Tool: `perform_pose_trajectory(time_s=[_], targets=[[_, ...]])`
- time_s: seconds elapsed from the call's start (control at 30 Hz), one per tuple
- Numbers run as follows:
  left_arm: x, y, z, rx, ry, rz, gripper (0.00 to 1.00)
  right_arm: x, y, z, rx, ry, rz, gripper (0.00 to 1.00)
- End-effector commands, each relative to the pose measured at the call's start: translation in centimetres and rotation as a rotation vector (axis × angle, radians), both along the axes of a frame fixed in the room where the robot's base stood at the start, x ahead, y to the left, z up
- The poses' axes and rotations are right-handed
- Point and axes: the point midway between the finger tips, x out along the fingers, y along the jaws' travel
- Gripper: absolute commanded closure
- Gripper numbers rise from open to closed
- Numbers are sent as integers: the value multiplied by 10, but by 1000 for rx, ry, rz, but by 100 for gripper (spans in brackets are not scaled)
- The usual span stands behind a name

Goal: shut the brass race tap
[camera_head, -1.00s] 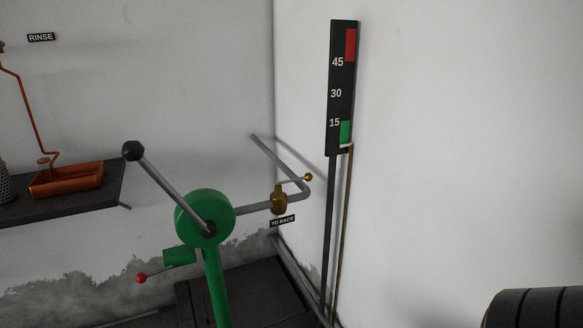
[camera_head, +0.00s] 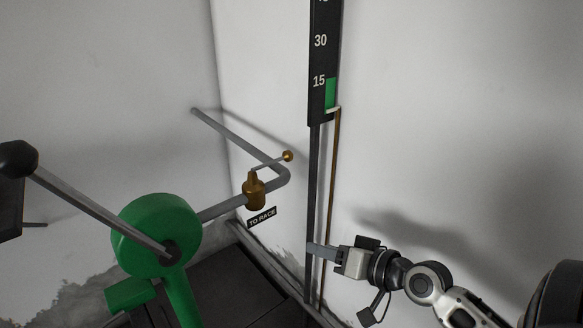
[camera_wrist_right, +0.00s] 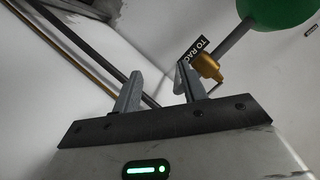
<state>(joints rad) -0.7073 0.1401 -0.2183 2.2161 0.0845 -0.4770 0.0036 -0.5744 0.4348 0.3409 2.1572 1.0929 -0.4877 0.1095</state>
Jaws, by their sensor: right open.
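The brass race tap (camera_head: 254,190) sits on the grey pipe (camera_head: 222,207) beside the green pump, above the TO RACE label (camera_head: 262,217). Its thin lever slants up to the right and ends in a brass ball (camera_head: 288,156). My right gripper (camera_head: 312,249) is low and to the right of the tap, apart from it, its finger showing across the gauge post. In the right wrist view the open, empty fingers (camera_wrist_right: 157,92) point towards the corner, and the tap (camera_wrist_right: 207,66) shows just beyond the right finger. My left gripper is not in view.
The green pump (camera_head: 157,234) with its long grey handle stands at the left. The black gauge board (camera_head: 323,60) and its post (camera_head: 313,200) stand right of the tap. A dark ribbed object (camera_head: 556,300) is at the lower right.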

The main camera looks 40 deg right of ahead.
Motion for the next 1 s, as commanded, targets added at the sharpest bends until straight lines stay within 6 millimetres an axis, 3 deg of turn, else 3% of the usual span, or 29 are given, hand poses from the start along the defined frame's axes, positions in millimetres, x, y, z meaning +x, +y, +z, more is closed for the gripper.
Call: perform_pose_trajectory(time_s=[0.03, 0.1, 0.2, 0.33, 0.57, 1.0], targets=[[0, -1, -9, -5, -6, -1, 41, 8, -20, 18, 65, -50, -18, 58], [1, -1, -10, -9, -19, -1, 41, 14, -40, 49, 159, -109, -32, 58], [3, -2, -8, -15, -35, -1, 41, 18, -57, 88, 261, -178, -31, 58], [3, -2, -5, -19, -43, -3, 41, 19, -67, 117, 335, -227, -22, 58], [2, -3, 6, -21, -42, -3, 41, 42, -62, 129, 355, -239, -16, 58], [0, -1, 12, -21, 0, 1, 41, 129, -39, 128, 356, -242, -21, 58]])
